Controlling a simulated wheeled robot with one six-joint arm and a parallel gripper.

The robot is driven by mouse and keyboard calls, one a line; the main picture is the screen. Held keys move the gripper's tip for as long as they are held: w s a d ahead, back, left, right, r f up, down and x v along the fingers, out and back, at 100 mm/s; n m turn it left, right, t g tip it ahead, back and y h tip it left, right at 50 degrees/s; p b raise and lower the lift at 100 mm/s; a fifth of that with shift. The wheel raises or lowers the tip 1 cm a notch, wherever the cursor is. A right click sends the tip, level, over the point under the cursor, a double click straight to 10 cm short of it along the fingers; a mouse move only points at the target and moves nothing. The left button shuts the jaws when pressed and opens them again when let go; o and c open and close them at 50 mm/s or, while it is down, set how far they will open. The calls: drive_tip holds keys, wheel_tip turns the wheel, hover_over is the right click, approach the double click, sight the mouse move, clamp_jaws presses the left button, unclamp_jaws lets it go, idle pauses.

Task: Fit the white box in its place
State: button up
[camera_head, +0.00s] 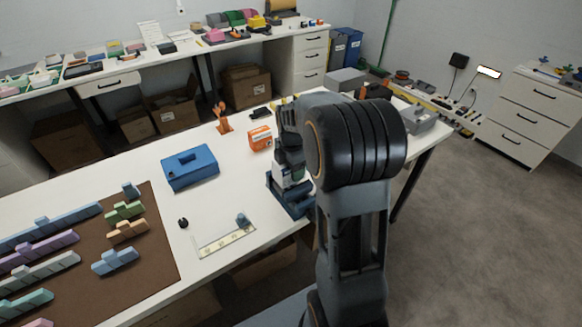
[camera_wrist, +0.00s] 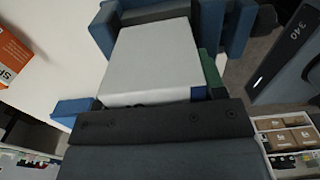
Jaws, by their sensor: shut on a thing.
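The white box (camera_wrist: 152,62) fills the middle of the wrist view, its broad pale face toward the camera. My gripper (camera_wrist: 158,112) is shut on it at the near edge. A blue holder (camera_wrist: 240,25) with upright walls shows around the box's far end; I cannot tell whether the box touches it. In the head view, my gripper (camera_head: 291,158) is over the blue holder (camera_head: 290,205) at the table's front edge, and a little of the white box (camera_head: 294,178) shows between them. My arm hides part of this area.
An orange box (camera_head: 260,138) stands just behind the holder. A blue case (camera_head: 190,167) and a pale ruler-like strip (camera_head: 226,241) lie to the left. A brown mat (camera_head: 160,240) with several coloured stepped blocks covers the far left.

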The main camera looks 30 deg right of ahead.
drive_tip(key=shift+f+b, duration=0.5)
drive_tip(key=shift+f, duration=0.35)
drive_tip(key=o, duration=1)
drive_tip(key=shift+o, duration=0.2)
wheel_tip(320, 180, up, 14)
drive_tip(key=shift+p, duration=0.75)
